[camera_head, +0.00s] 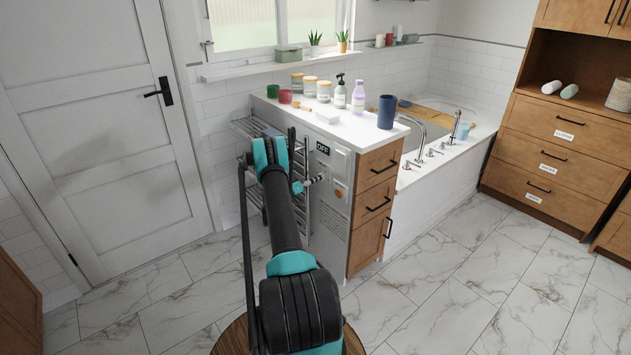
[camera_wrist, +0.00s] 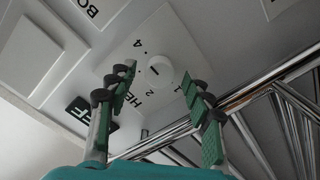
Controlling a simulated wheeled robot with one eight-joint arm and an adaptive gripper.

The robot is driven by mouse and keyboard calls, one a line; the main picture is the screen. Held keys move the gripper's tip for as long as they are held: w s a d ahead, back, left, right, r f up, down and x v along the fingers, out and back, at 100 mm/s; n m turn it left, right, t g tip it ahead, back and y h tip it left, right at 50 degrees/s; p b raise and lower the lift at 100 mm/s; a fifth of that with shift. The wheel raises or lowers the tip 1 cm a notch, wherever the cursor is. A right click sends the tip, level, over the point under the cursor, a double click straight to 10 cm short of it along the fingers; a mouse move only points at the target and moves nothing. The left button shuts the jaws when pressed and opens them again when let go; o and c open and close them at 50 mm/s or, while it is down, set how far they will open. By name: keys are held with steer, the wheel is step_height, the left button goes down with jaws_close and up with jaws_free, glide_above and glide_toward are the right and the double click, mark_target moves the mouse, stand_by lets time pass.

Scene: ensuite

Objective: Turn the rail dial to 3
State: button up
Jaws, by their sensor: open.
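The rail dial (camera_wrist: 158,74) is a round white knob on a pale panel, with a short dark mark on its face. Printed digits stand around it; a 4 is legible above left of it, others are partly covered. My gripper (camera_wrist: 157,78) is open, its two green-padded fingers one on each side of the dial in the wrist view. I cannot tell whether they touch it. In the head view my gripper (camera_head: 309,182) is at the white panel (camera_head: 326,215) on the cabinet's end, where the dial is hidden or too small to make out.
A dark display (camera_wrist: 78,108) reads "FF", partly cut off. The chrome towel rail (camera_wrist: 285,95) runs close by at the right, and shows left of the panel in the head view (camera_head: 248,128). Bottles and jars stand on the white counter (camera_head: 345,131). The marble floor at right is clear.

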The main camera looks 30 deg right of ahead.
steer(key=c, duration=1.2)
steer(key=shift+o, duration=0.2)
steer(key=n, duration=1.1)
steer(key=shift+n, duration=0.3)
steer(key=o, duration=1.2)
steer(key=shift+c, duration=0.2)
